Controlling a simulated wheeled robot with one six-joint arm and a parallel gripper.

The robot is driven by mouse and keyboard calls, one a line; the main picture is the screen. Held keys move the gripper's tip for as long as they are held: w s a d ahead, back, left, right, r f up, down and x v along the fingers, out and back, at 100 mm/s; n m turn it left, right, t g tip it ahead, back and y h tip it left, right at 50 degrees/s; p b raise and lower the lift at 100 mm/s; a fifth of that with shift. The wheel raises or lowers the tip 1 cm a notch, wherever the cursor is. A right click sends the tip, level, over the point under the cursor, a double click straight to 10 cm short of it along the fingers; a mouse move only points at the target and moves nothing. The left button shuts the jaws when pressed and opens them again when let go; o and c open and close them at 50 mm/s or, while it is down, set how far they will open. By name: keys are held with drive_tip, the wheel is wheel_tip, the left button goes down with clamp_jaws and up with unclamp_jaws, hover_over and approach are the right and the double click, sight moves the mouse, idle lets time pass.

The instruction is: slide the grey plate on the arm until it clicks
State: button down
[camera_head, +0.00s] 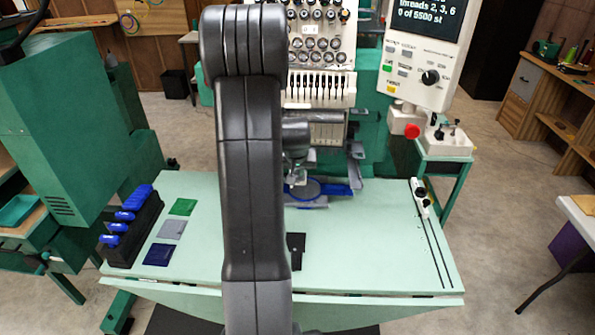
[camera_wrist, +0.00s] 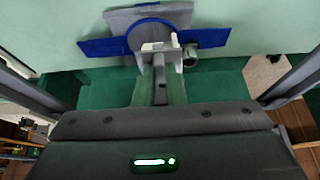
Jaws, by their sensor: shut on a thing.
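The grey plate (camera_wrist: 122,18) shows at the top of the wrist view, with a blue hoop and blue side bars (camera_wrist: 105,46) around it. In the head view the grey plate (camera_head: 310,202) and blue hoop (camera_head: 335,189) lie under the embroidery machine's needle head, partly hidden by my arm.
A black rack (camera_head: 130,228) with blue pieces stands at left beside green, grey and blue patches (camera_head: 172,229). A small black stand (camera_head: 297,245) is near my arm. A control panel (camera_head: 420,60) overhangs at right.

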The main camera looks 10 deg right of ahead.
drive_tip(key=shift+w, duration=0.15)
drive_tip(key=shift+w+d, duration=0.15)
drive_tip(key=shift+w, duration=0.3)
drive_tip(key=c, duration=1.4)
unclamp_jaws()
drive_tip(key=shift+c, duration=0.2)
drive_tip(key=shift+r, duration=0.1)
drive_tip(key=b+v, duration=0.1)
drive_tip(key=v, duration=1.2)
drive_tip(key=shift+s+r, duration=0.15)
drive_tip(key=shift+r, duration=0.2)
drive_tip(key=p+x, duration=0.1)
drive_tip(key=x, duration=1.3)
drive_tip(key=shift+s, duration=0.3)
